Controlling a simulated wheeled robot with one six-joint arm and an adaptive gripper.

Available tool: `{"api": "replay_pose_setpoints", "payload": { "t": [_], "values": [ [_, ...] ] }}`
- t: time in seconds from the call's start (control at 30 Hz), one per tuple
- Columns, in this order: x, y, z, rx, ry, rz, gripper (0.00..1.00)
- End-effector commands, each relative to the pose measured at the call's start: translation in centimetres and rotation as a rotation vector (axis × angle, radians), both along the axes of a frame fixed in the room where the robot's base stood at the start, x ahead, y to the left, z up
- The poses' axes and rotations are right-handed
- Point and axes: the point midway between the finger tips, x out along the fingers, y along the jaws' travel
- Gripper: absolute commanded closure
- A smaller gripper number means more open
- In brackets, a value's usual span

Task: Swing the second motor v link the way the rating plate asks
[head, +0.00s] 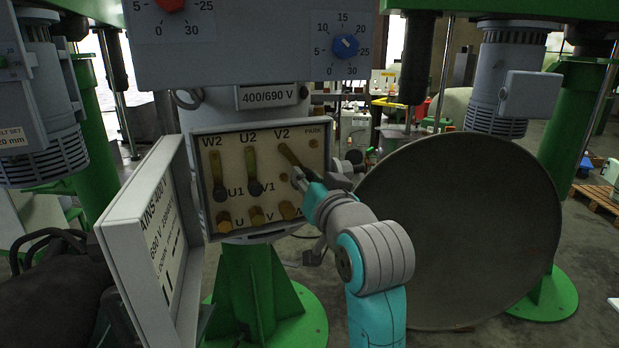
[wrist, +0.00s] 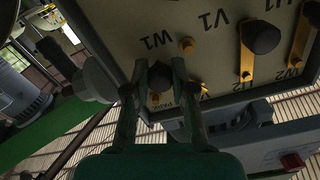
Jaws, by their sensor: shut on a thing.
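The open terminal box (head: 325,175) has three brass links with dark knobs. The left link (head: 217,168) and middle link (head: 250,168) stand upright. The right link (head: 288,154) slants down and right from V2. My gripper (head: 299,178) is shut on its dark knob; the wrist view shows the fingers (wrist: 158,78) on either side of the knob (wrist: 160,74). There, this link lies aside from the W1 stud (wrist: 187,44), near the PARK lettering. The middle link (wrist: 246,62) spans V1 to U2. The rating plate (head: 270,96) reads 400/690 V.
The box's open lid (head: 148,225) hangs at the left with a printed mains-voltage chart. Brass studs (head: 257,214) line the box's lower row. A large round grey disc (head: 465,230) stands close right of my arm. A dial panel (head: 250,45) overhangs the box.

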Motion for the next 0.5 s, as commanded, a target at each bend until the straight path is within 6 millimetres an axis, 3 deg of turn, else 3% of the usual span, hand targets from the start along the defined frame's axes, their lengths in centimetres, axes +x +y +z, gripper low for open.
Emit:
{"api": "replay_pose_setpoints", "payload": {
  "t": [0.5],
  "values": [
    [-0.9,2.2,-1.0,0.364,0.156,0.002,1.00]
  ]
}}
